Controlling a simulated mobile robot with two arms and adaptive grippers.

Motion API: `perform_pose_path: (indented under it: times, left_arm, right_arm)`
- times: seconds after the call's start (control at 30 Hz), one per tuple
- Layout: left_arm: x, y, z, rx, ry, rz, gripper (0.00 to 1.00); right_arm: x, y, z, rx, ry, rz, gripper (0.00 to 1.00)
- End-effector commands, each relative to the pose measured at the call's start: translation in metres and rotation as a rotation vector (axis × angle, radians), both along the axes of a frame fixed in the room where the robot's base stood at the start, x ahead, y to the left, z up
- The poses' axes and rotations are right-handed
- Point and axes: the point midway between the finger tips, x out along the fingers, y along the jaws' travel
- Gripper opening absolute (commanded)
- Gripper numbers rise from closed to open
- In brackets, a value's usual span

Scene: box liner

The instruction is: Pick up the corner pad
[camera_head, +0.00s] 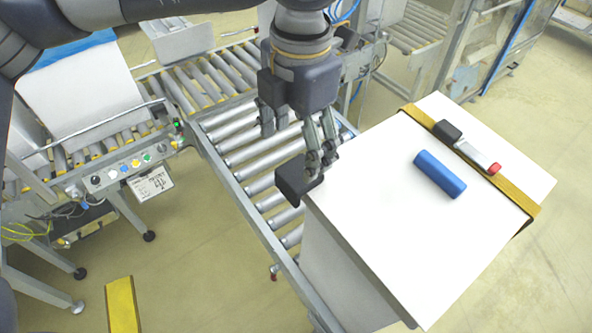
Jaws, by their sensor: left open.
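The dark block that looks like the corner pad (293,183) sits at the near-left corner of the white box (385,225), partly over the rollers. My left gripper (294,148) comes down from above, over the rollers beside the box. Its fingers are spread. One fingertip is close to the pad and overlaps it in the picture; I cannot tell whether they touch. Nothing shows between the fingers. My right gripper is not in view.
On the box top lie a blue cylinder (440,174) and a dark-ended tool with a red tip (468,149). A yellow-brown strap (510,193) crosses the box. A roller conveyor (245,150) runs beneath. A button panel (128,166) stands at left.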

Motion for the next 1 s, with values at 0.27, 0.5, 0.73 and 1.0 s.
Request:
perform_pose_path:
  times: [0.27,0.5,0.73,1.0]
  left_arm:
    - [0.001,-0.003,-0.017,0.0,0.004,-0.001,0.75]
    - [0.003,-0.007,-0.048,-0.001,0.006,-0.002,0.75]
    - [0.004,-0.007,-0.061,-0.003,0.001,-0.002,0.75]
    - [0.004,-0.007,-0.061,-0.003,0.001,-0.002,0.41]
  right_arm:
    - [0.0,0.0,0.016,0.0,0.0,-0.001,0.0]
    - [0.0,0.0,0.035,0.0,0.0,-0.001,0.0]
    - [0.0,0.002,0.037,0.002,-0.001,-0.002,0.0]
    - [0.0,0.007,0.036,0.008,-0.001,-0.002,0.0]
